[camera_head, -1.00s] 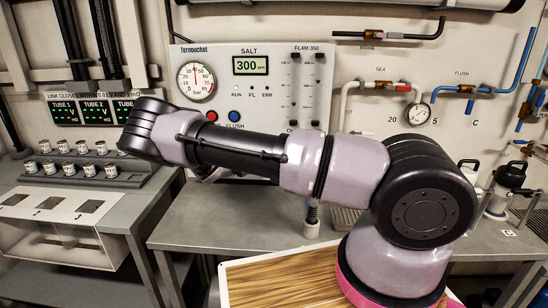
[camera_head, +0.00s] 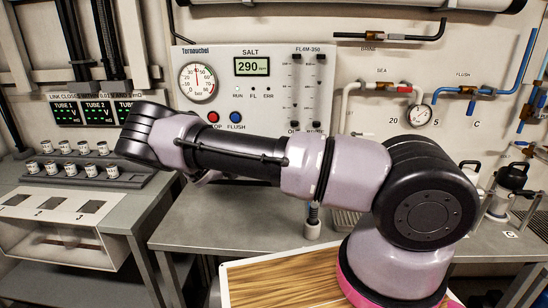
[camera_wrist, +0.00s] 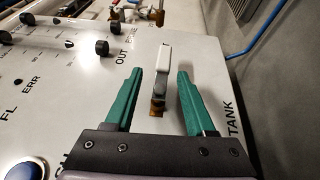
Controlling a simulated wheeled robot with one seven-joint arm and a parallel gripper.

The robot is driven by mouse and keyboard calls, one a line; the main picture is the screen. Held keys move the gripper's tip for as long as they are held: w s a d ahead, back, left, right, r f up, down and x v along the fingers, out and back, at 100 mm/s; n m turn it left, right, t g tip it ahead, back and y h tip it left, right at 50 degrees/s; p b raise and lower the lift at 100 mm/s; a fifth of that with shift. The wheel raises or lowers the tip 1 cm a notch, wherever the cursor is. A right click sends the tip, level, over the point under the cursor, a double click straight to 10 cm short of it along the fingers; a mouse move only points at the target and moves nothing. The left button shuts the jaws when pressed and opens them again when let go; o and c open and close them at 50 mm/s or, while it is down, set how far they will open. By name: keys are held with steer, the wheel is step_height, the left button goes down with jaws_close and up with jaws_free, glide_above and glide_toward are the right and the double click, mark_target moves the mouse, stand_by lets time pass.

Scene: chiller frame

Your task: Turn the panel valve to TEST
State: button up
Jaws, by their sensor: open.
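The panel valve (camera_wrist: 164,57) shows in the wrist view, with a white lever handle and a brass-coloured body on the pale panel. The handle points toward the top of the picture. My gripper (camera_wrist: 159,73) is open, with one green finger on each side of the valve. Gaps show between the fingers and the handle, so neither visibly touches it. The label TANK is readable to the right and OUT to the upper left; I cannot read TEST. In the head view my arm hides the valve and most of the gripper.
The instrument panel (camera_head: 270,55) carries a gauge (camera_head: 198,83), a display reading 290 and red and blue buttons. Black knobs (camera_wrist: 102,47) stand left of the valve in the wrist view. A blue hose and grey wall lie to its right. A bench (camera_head: 175,236) stands below the panel.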

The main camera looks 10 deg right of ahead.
steer(key=a, duration=0.7)
steer(key=shift+s+a+f, duration=0.25)
steer(key=s+d+r+m+g+y, duration=0.3)
steer(key=s+d+r+g+y, duration=0.3)
steer(key=d+r+y, duration=0.7)
steer(key=s+r+m+t+y, duration=0.2)
steer(key=s+r+t+y, duration=0.5)
steer(key=s+r, duration=1.4)
steer(key=s+t, duration=0.1)
steer(key=t, duration=0.3)
steer(key=shift+s+d+t+y, duration=0.2)
steer(key=shift+d+t+y, duration=0.1)
steer(key=shift+y, duration=0.1)
